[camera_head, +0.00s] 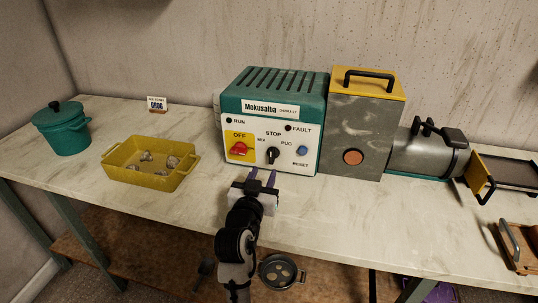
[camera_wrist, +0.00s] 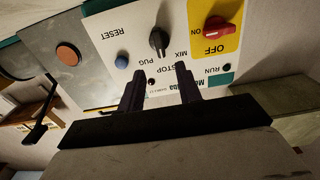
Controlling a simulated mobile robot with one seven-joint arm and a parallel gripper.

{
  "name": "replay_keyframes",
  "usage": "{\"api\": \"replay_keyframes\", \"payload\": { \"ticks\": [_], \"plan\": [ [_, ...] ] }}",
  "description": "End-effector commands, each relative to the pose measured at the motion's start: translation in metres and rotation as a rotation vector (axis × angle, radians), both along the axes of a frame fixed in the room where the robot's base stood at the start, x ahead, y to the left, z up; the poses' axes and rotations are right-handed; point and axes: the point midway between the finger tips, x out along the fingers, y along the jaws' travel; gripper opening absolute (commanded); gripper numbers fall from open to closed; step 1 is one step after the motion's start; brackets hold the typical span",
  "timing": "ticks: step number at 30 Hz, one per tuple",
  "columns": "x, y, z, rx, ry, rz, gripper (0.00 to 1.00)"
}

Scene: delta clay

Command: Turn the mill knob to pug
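The mill's teal and white control box (camera_head: 272,100) stands at the back of the table. Its small black knob (camera_head: 272,155) sits low on the front panel, with MIX to its left, STOP above and PUG to its right. The knob's grip stands about upright, in line with STOP; it also shows in the wrist view (camera_wrist: 159,41), upside down. My gripper (camera_head: 262,176) is open and empty in front of the panel, a little below the knob in the head view. Its dark fingers (camera_wrist: 158,78) are apart and do not touch the knob.
A red switch (camera_head: 239,149) on a yellow OFF plate is left of the knob, a blue RESET button (camera_head: 302,151) right. The grey mill body (camera_head: 362,125) adjoins the box. A yellow tray (camera_head: 150,177) with grey lumps and a teal pot (camera_head: 62,130) stand left.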

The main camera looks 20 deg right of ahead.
Motion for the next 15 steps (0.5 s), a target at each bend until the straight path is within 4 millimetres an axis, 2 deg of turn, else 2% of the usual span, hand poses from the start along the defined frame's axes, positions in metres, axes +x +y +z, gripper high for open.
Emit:
{"api": "replay_keyframes", "payload": {
  "ticks": [6, 9, 15],
  "plan": [
    [0.038, -0.026, 0.003, 0.001, -0.001, -0.001, 0.35],
    [0.050, -0.034, 0.002, 0.002, 0.000, 0.000, 0.35],
    [0.063, -0.043, 0.001, 0.000, 0.000, 0.000, 0.35]
  ]
}}
